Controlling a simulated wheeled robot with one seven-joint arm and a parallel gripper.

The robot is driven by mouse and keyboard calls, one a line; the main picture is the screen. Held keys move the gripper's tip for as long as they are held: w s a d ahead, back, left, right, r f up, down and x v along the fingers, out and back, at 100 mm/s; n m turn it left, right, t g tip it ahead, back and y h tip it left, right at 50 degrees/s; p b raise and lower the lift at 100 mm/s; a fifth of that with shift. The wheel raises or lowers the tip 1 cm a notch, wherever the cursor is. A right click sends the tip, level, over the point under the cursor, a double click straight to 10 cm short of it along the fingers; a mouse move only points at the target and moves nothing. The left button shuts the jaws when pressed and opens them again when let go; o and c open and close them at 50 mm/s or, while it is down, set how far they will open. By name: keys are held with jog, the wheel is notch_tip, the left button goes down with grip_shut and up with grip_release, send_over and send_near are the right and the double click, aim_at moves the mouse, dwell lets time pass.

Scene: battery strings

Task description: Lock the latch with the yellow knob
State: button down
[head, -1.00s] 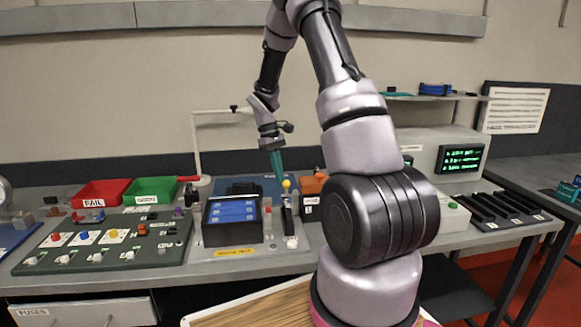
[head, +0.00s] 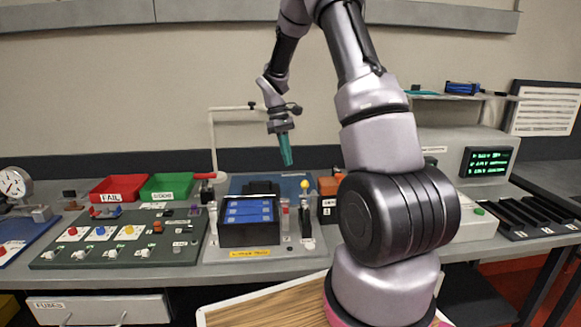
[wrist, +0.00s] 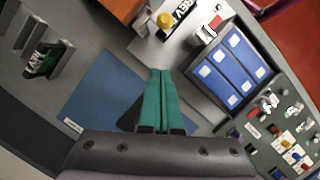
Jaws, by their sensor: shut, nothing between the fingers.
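The yellow knob (head: 305,184) tops an upright dark latch lever (head: 305,218) at the right side of the battery holder (head: 249,234). The holder carries blue cells (head: 249,211). My gripper (head: 287,162) has teal fingers, closed together and empty, pointing down above and slightly left of the knob, apart from it. In the wrist view the closed fingers (wrist: 161,75) lie below the yellow knob (wrist: 165,20), with a visible gap. The blue cells (wrist: 233,68) show to the right there. The lever's lower end is hard to make out.
A red FAIL bin (head: 119,189) and a green bin (head: 167,186) stand at the back left. A panel with coloured knobs (head: 118,240) lies left of the holder. An orange block (head: 330,186) stands just right of the knob. A blue mat (wrist: 100,88) lies behind the holder.

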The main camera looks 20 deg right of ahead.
jog(key=v, duration=0.6)
jog(key=shift+r, duration=0.35)
jog(key=s+a+r+m+t+y, duration=0.1)
jog(key=s+a+r+m+t, duration=0.1)
jog(key=s+r, duration=0.45)
jog(key=s+a+r+m+t+y, duration=0.1)
jog(key=s+a+r+m+t, duration=0.15)
jog(key=s+r, duration=0.4)
jog(key=s+a+r+m+t, duration=0.1)
jog(key=s+r+m+t, duration=0.1)
jog(key=s, duration=0.5)
jog(key=s+a+r+m+t+y, duration=0.1)
jog(key=s+r+m+t, duration=0.1)
jog(key=s+t, duration=0.2)
jog(key=s, duration=0.3)
